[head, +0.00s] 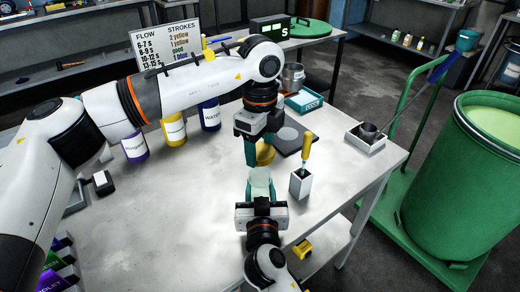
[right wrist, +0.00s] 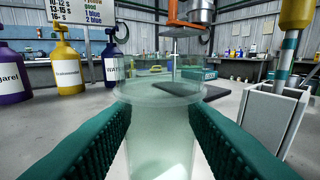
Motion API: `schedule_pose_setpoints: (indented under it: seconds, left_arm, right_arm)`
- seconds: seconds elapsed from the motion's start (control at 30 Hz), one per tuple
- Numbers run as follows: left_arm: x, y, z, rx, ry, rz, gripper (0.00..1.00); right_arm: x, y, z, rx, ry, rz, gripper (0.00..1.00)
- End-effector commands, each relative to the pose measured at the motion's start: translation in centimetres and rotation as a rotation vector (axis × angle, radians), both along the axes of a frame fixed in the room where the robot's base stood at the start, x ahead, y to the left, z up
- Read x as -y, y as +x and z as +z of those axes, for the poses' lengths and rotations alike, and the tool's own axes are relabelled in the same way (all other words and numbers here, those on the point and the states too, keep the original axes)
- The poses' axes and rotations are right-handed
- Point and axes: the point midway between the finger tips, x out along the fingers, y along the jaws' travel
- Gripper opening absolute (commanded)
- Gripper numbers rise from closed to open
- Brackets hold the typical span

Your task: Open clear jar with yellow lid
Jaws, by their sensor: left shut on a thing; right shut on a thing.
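The clear jar (right wrist: 160,140) stands upright between the teal fingers of my right gripper (head: 260,192), which is shut on it. In the right wrist view its rim (right wrist: 160,90) shows bare, with no lid on it; in the head view the jar (head: 260,175) shows pale, partly hidden by the fingers. My left gripper (head: 250,158) points down above and behind the jar and is shut on the yellow lid (head: 266,154). The lid is partly hidden by the fingers and appears apart from the jar. My left gripper is not visible in the right wrist view.
A white box (head: 300,184) with a yellow-handled tool stands close right of the jar. A dark plate (head: 300,144) lies behind it. Several labelled bottles (head: 173,129) stand at the back left. A green drum (head: 460,170) stands right of the table.

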Motion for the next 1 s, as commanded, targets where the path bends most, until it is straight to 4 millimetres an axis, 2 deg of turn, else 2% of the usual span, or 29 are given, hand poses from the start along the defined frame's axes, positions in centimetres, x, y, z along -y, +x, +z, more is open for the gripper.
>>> schedule_pose_setpoints:
  seconds: [0.03, 0.17, 0.2, 0.47, 0.57, 0.67, 1.0]
  left_arm:
    - [0.0, 0.0, 0.0, 0.0, 0.0, 0.0, 0.3]
    - [0.0, 0.0, 0.0, 0.0, 0.0, 0.0, 0.3]
    - [0.0, 0.0, 0.0, 0.0, 0.0, 0.0, 0.3]
    - [0.0, 0.0, -0.1, 0.0, 0.0, 0.0, 0.3]
    - [0.0, 0.0, -0.2, 0.0, 0.0, 0.0, 0.3]
    - [0.0, 0.0, -0.6, 0.0, 0.0, 0.0, 0.3]
    - [0.0, 0.0, -2.2, 0.001, 0.001, 0.0, 0.3]
  right_arm:
    - [0.0, 0.0, -0.1, -0.001, 0.0, 0.0, 0.42]
    - [0.0, 0.0, 0.0, -0.001, 0.0, 0.0, 0.63]
    - [0.0, 0.0, 0.0, -0.001, 0.0, 0.0, 0.66]
    - [0.0, -0.1, 0.0, 0.0, 0.0, 0.0, 0.66]
    - [0.0, -0.7, -0.1, -0.001, 0.0, 0.0, 0.66]
    - [0.1, -2.2, -0.2, -0.002, 0.002, 0.0, 0.66]
    - [0.4, -9.2, 0.1, -0.003, 0.003, 0.0, 0.66]
